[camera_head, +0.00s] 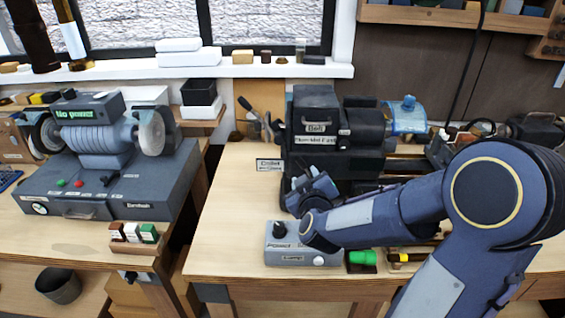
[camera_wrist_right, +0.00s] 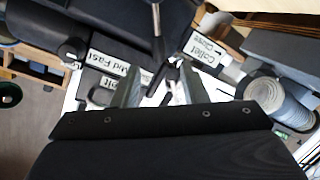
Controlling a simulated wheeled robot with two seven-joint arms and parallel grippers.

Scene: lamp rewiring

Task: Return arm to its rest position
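My right arm (camera_head: 420,195) comes in from the right and reaches left across the front of the workbench. Its gripper (camera_head: 312,190) is in front of the black lathe headstock (camera_head: 315,150), above the grey control box with a black knob (camera_head: 295,250). In the right wrist view the two fingers of the right gripper (camera_wrist_right: 160,88) are apart. A small black part shows between them with pale gaps beside it, and I see nothing clearly gripped. A "Collet Close" label (camera_wrist_right: 206,50) is close by. My left arm is not in view.
A bench grinder (camera_head: 100,135) on a dark base stands on the left bench. A blue clear guard (camera_head: 403,115) is behind my arm. Bare bench top (camera_head: 225,225) lies left of the box.

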